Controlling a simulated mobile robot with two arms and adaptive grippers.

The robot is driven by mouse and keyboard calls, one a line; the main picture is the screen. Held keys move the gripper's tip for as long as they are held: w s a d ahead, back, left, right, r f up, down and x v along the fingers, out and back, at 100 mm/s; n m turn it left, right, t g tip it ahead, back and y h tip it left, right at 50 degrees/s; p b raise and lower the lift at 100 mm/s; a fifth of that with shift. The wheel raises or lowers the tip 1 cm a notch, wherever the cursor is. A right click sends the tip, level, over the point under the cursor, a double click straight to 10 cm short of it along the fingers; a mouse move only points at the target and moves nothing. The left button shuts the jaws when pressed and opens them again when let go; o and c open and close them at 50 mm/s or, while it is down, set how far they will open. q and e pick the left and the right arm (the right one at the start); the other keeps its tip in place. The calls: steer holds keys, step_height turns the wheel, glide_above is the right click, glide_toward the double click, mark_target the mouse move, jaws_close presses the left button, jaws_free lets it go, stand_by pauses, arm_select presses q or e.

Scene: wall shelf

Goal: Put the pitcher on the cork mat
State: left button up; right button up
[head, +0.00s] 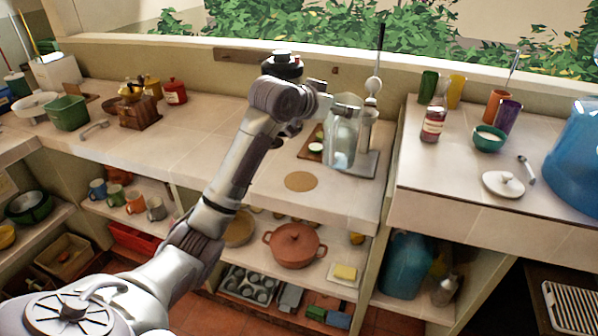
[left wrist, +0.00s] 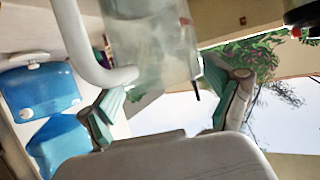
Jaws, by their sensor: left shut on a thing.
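The clear pitcher (head: 342,140) is upright over the right end of the middle counter, beside the grey tray. I cannot tell if its base touches the surface. My left gripper (head: 326,102) is shut on the pitcher near its upper part. In the left wrist view the pitcher (left wrist: 150,40) is between the two spread fingers, with its pale handle (left wrist: 82,45) on the left. The round cork mat (head: 301,181) lies bare near the counter's front edge, in front and left of the pitcher. My right gripper is not in view.
A wooden board (head: 312,146) with small items lies left of the pitcher. A grey tray (head: 366,162) with a tall utensil holder (head: 366,128) stands close on the right. The raised right counter (head: 440,180) has a step edge. The tiles left of the mat are clear.

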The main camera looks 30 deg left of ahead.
arm_select(q)
steer(key=s+a+f+p, duration=0.1)
steer(key=a+f+p, duration=0.2)
steer(key=a+f, duration=0.7)
steer(key=shift+a+f, duration=0.2)
steer(key=shift+a, duration=0.45)
steer(key=shift+f, duration=0.1)
steer(key=o, duration=1.5)
steer(key=shift+s+f, duration=0.1)
steer(key=shift+b+v, duration=1.2)
steer(key=shift+v, duration=4.85)
